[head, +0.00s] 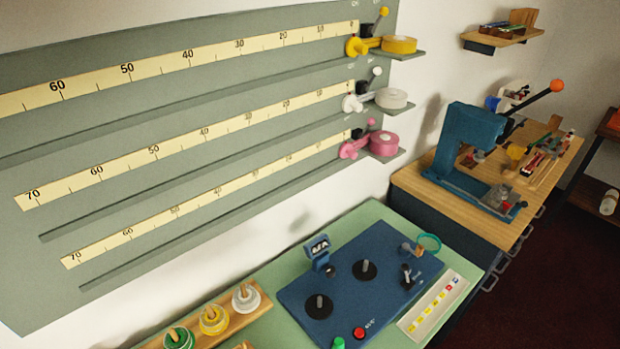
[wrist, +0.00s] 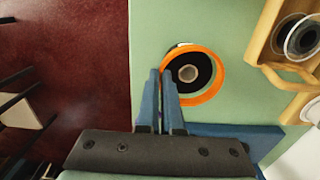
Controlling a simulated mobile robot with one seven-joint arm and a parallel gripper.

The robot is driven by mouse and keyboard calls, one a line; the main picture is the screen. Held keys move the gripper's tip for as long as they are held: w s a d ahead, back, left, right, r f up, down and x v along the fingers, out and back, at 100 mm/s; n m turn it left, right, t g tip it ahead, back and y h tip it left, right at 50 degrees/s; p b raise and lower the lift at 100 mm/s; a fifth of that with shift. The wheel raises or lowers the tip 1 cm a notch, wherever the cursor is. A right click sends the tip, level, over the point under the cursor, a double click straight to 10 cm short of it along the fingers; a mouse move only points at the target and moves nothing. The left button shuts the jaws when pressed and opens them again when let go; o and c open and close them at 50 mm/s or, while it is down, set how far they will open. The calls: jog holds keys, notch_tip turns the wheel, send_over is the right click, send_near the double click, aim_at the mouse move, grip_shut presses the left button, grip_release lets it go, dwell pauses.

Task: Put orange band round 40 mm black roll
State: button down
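In the wrist view the orange band (wrist: 222,82) is a ring that encircles a black roll (wrist: 204,68) with a pale grey core. The band sits off-centre, with a wider gap on its right and lower side. I cannot tell whether it is down around the roll or held above it. My gripper (wrist: 160,72) has its two blue fingers close together at the band's left edge, the right finger overlapping the inside of the ring. The band's edge appears pinched between the tips. The head view shows neither my gripper nor the orange band.
The roll stands on a light green counter (wrist: 205,20) with a wooden holder (wrist: 265,50) to its right. The head view shows a blue board (head: 340,290) with dark discs, a wooden rack (head: 205,330) of rolls, and a blue press (head: 470,145).

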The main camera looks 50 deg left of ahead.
jog(key=shift+f+b, duration=0.3)
jog(key=shift+f, duration=0.2)
dwell(0.4)
jog(key=c, duration=1)
grip_release()
jog(key=shift+r, duration=0.15)
notch_tip(320, 180, up, 7)
jog(key=p, duration=0.7)
jog(key=shift+p, duration=0.3)
